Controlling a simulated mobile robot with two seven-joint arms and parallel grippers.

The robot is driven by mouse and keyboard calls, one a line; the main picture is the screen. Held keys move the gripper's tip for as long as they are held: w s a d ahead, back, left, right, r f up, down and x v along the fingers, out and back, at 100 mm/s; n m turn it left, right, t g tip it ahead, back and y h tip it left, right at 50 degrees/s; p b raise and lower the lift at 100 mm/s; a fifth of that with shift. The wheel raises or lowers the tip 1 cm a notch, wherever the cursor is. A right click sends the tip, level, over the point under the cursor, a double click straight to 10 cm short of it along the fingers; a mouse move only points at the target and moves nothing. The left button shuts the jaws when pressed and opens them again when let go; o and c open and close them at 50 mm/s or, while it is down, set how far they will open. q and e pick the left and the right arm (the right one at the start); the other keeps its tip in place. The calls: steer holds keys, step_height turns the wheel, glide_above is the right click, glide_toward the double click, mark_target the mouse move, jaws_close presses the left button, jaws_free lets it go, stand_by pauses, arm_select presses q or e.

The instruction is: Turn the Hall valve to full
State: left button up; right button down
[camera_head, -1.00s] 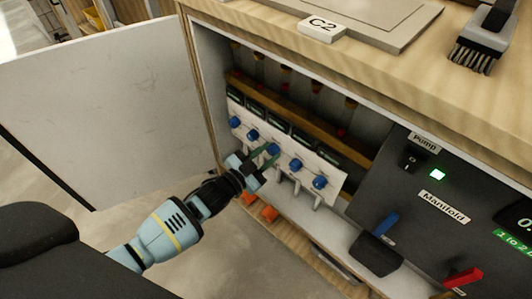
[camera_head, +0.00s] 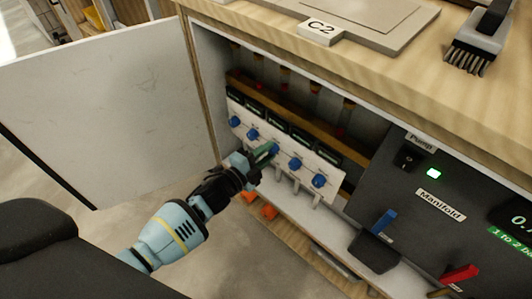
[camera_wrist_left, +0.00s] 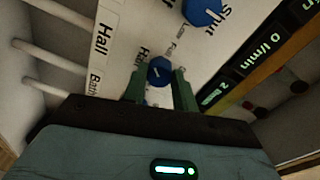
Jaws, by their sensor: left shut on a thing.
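A white panel (camera_head: 306,163) in the open cabinet carries a row of blue valve knobs. My left gripper (camera_head: 269,152) is at the middle knob (camera_head: 274,148). In the left wrist view its green fingers (camera_wrist_left: 160,86) stand on either side of a blue knob (camera_wrist_left: 160,70) with a white pointer line, shut on it. A label reading "Hall" (camera_wrist_left: 103,35) shows beside it, so I take this as the Hall valve. A "Full" mark nearby is partly legible. Another blue knob (camera_wrist_left: 203,12) is above, by "Shut". My right gripper is not in view.
The white cabinet door (camera_head: 100,105) stands open at left. The dark manifold panel (camera_head: 430,225) at right has a blue lever (camera_head: 385,222), a red lever (camera_head: 460,274) and a lit green lamp (camera_head: 433,173). A brush (camera_head: 480,40) lies on the worktop above.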

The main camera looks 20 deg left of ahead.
arm_select(q)
steer(key=m, duration=0.4)
steer(key=shift+m+b, duration=0.3)
steer(key=shift+b, duration=0.05)
steer(key=shift+m, duration=1.1)
steer(key=shift+m+y+b, duration=0.3)
steer(key=shift+m+b, duration=0.25)
steer(key=shift+m, duration=0.75)
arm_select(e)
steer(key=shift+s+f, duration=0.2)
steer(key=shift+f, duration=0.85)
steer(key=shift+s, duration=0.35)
arm_select(q)
steer(key=o, duration=1)
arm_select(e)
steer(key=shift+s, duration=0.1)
arm_select(q)
steer(key=shift+s, duration=0.1)
